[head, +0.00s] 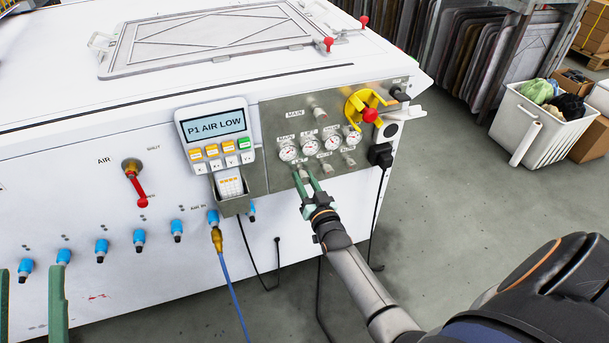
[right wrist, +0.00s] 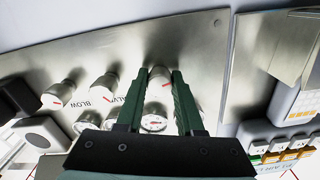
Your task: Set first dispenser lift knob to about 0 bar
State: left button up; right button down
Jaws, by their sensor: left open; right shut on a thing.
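On the grey metal control panel, a row of small round gauges (head: 310,147) sits above a row of small silver knobs. My right gripper (head: 307,182) has its green fingers at the leftmost knob of the lower row. In the right wrist view, these fingers are closed on both sides of a silver knob (right wrist: 160,77) with a red mark. My left gripper (head: 31,290) is open and empty at the lower left, partly out of frame.
A display (head: 213,126) reads P1 AIR LOW. A red-handled air valve (head: 134,180), several blue fittings (head: 101,249) and a blue hose (head: 232,290) are on the white front. A yellow-and-red switch (head: 366,108) is upper right on the panel.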

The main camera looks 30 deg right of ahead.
jog(key=n+p, duration=0.1)
jog(key=n, duration=0.3)
pick_arm(q)
jog(key=w+f+n+g+y, duration=0.3)
jog(key=f, duration=0.5)
jog(key=shift+a+f+y, duration=0.15)
jog(key=shift+a+y, duration=0.2)
jog(key=shift+y, duration=0.05)
pick_arm(e)
jog(key=shift+n, duration=1)
pick_arm(q)
jog(key=shift+f, duration=0.1)
pick_arm(e)
jog(key=c, duration=0.5)
grip_release()
jog(key=shift+c, duration=0.2)
